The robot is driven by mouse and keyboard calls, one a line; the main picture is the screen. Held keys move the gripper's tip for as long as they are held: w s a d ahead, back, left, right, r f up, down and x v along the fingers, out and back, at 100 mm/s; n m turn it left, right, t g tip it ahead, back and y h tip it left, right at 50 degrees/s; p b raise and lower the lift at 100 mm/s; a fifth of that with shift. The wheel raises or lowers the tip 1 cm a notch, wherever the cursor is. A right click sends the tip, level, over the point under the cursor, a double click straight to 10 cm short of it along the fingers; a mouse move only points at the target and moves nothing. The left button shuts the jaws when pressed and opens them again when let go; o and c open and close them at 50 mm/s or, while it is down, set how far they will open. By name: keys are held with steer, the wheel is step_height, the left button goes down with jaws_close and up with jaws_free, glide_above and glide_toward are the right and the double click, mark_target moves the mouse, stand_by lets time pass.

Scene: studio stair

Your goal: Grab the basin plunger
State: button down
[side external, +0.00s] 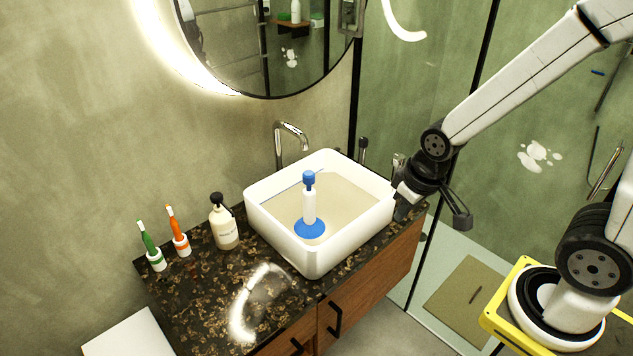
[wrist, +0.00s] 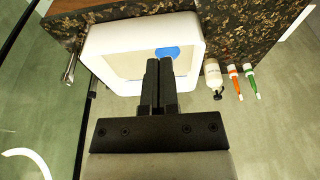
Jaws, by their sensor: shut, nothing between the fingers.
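The basin plunger (side external: 309,205) stands upright in the white basin (side external: 262,222), with a blue cup, a white handle and a blue top. In the wrist view, part of its blue cup (wrist: 168,52) shows just beyond my fingers, and my fingers hide the rest. My gripper (side external: 402,210) is at the right side of the basin in the side view, apart from the plunger. In the wrist view my gripper (wrist: 159,62) has its two fingers together, with nothing between them.
A soap bottle (side external: 224,224), an orange toothbrush (side external: 178,232) and a green toothbrush (side external: 151,246) stand left of the basin on the dark counter (side external: 205,290). A chrome faucet (side external: 279,145) rises behind the basin. The basin's walls surround the plunger. The counter's front is clear.

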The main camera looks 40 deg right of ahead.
steer(key=shift+c, duration=0.9)
jaws_free()
steer(key=shift+w, duration=0.1)
steer(key=w+f+n+t+y, duration=0.1)
steer(key=w+t, duration=0.2)
steer(key=w, duration=0.4)
steer(key=w+d+f+n+t+y, duration=0.1)
steer(key=w+f+n+t+y, duration=0.1)
steer(key=w, duration=0.5)
steer(key=w+d+f+n+t+y, duration=0.1)
steer(key=w+f+t+y, duration=0.1)
steer(key=w+t, duration=0.3)
steer(key=shift+w+n, duration=0.3)
steer(key=shift+w, duration=0.7)
steer(key=shift+w, duration=0.1)
steer(key=shift+x, duration=1.25)
